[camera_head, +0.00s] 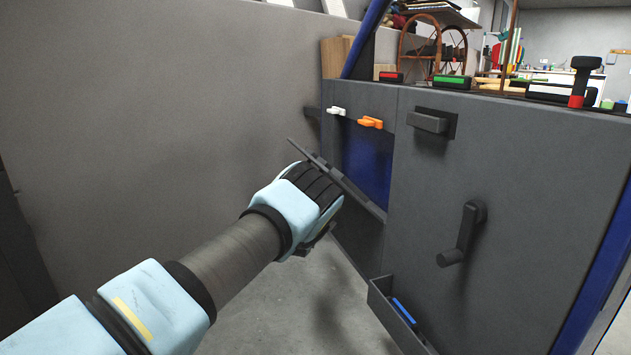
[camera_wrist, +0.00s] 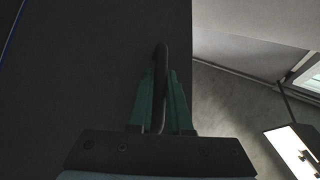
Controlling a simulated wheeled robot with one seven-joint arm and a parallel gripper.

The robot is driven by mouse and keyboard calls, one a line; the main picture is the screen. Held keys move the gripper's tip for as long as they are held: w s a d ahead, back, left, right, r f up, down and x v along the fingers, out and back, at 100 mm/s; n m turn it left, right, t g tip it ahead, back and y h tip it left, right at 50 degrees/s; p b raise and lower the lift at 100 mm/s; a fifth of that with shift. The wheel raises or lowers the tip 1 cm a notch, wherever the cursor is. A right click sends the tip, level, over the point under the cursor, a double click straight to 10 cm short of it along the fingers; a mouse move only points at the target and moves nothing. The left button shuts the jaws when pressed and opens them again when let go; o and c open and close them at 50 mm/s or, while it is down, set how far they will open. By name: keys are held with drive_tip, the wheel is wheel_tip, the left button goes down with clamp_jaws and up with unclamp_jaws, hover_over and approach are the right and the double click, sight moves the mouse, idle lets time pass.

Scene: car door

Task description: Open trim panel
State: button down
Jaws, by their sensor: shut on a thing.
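The dark grey trim panel (camera_head: 362,196) stands tilted out from the door, leaving an opening with a blue interior (camera_head: 366,165) behind it. In the wrist view the panel (camera_wrist: 90,70) fills the left and middle. My gripper (camera_head: 318,185) is at the panel's outer end; its fingertips are largely hidden there. In the wrist view my gripper's green fingers (camera_wrist: 160,95) are shut around the panel's dark bar handle (camera_wrist: 161,57). A white latch (camera_head: 337,111) and an orange latch (camera_head: 370,122) show above the opening.
The grey car door (camera_head: 545,190) carries a dark pull handle (camera_head: 429,122), a crank (camera_head: 465,235) and a low pocket (camera_head: 384,310) with a blue item. Small tools lie along the door's top. A grey wall (camera_head: 140,100) stands at the left, with open floor below my arm.

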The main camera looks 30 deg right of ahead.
drive_tip(key=a+f+n+t+y+b, duration=0.3)
drive_tip(key=f+n+t+y+b, duration=0.3)
drive_tip(key=f+n+b, duration=0.4)
drive_tip(key=shift+w+f+n+t+y+b, duration=0.45)
drive_tip(key=shift+f+b, duration=0.35)
drive_tip(key=shift+f, duration=0.95)
drive_tip(key=shift+s, duration=0.1)
drive_tip(key=c, duration=0.8)
unclamp_jaws()
drive_tip(key=shift+c, duration=0.2)
drive_tip(key=p+v, duration=0.4)
drive_tip(key=v, duration=0.7)
drive_tip(key=shift+r, duration=0.1)
